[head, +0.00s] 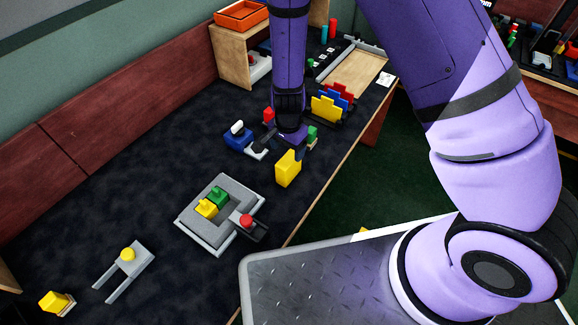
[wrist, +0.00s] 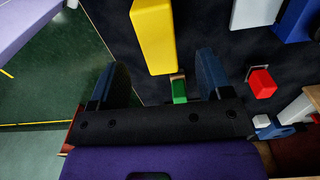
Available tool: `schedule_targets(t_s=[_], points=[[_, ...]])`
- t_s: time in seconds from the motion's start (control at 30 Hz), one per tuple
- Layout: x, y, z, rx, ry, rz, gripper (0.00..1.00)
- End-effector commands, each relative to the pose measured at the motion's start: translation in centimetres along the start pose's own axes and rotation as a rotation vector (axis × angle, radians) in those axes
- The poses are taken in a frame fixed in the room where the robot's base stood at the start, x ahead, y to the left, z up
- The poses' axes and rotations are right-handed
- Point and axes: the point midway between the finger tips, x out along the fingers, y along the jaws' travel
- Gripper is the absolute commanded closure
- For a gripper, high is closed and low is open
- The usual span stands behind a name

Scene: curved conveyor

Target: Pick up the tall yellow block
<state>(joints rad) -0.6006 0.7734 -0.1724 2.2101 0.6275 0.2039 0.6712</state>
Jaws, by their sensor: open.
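The tall yellow block (head: 287,170) stands upright on the dark table near its right edge in the head view. In the wrist view the yellow block (wrist: 153,32) is at the top, beyond and roughly between my fingertips. My gripper (head: 284,148) is at the block's far side in the head view, pointing down. In the wrist view my gripper (wrist: 163,68) is open, a finger on each side, with nothing held. Whether a finger touches the block cannot be told.
A green block (head: 312,133) and a red block (head: 268,115) stand close to my gripper. A blue-and-white item (head: 238,137) is to its left. A grey tray (head: 190,217) with yellow and green pieces lies nearer. Colored panels in a rack (head: 328,106) stand beyond.

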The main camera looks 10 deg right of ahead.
Motion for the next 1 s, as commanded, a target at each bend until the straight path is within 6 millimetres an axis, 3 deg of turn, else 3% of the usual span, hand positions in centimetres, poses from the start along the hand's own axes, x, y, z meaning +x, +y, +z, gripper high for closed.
schedule_targets(t_s=[0.27,0.6,0.93,1.0], points=[[2.0,0.1,0.0,0.001,-0.002,0.001,0.28],[6.1,0.1,-0.1,0.000,-0.001,0.000,0.28],[6.6,0.1,-0.1,0.000,-0.001,-0.001,0.28],[6.6,0.1,-0.1,0.000,-0.001,-0.001,0.41]])
